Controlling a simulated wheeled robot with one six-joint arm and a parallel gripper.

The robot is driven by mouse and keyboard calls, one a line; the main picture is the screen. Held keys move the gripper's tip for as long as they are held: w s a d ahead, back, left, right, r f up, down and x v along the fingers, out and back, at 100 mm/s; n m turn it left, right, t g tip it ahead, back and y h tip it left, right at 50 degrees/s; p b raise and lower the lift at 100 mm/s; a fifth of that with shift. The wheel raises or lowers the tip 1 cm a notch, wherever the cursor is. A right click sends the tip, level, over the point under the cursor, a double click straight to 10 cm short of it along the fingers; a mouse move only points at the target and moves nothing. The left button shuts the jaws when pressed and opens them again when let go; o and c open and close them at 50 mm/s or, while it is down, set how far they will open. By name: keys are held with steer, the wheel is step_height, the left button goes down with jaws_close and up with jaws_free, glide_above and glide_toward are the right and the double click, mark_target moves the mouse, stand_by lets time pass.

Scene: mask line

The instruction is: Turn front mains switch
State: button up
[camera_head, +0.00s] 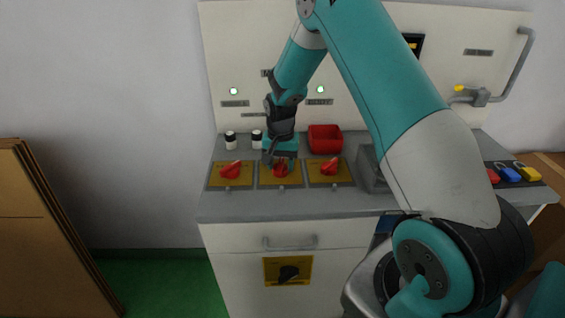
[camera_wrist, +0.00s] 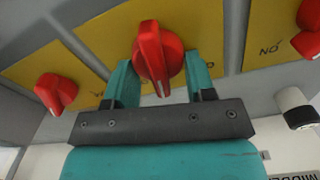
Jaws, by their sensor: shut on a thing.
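My gripper (camera_head: 280,160) is at the middle red rotary knob (camera_head: 280,170) on the worktop. In the wrist view the fingers of my gripper (camera_wrist: 159,72) are shut on this knob (camera_wrist: 155,48), one on each side, and its white pointer mark shows. The knob sits on a yellow plate (camera_wrist: 105,28). A black rotary switch (camera_head: 289,273) on a yellow plate is on the cabinet's front face, below the drawer handle, with nothing touching it.
Red knobs stand on either side, left (camera_head: 231,170) and right (camera_head: 330,167). Behind are two small white jars with dark caps (camera_head: 231,141) and a red bin (camera_head: 325,138). Padlocks (camera_head: 510,174) lie at right.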

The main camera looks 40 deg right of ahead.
steer(key=n, duration=0.5)
steer(key=shift+w+a+n, duration=0.1)
steer(key=shift+a+n, duration=0.1)
steer(key=shift+n, duration=0.1)
steer(key=n, duration=0.5)
steer(key=shift+a, duration=0.25)
steer(key=shift+n, duration=0.4)
steer(key=o, duration=0.9)
steer(key=shift+r, duration=0.1)
step_height(320, 180, up, 17)
steer(key=b, duration=0.1)
steer(key=shift+r, duration=0.1)
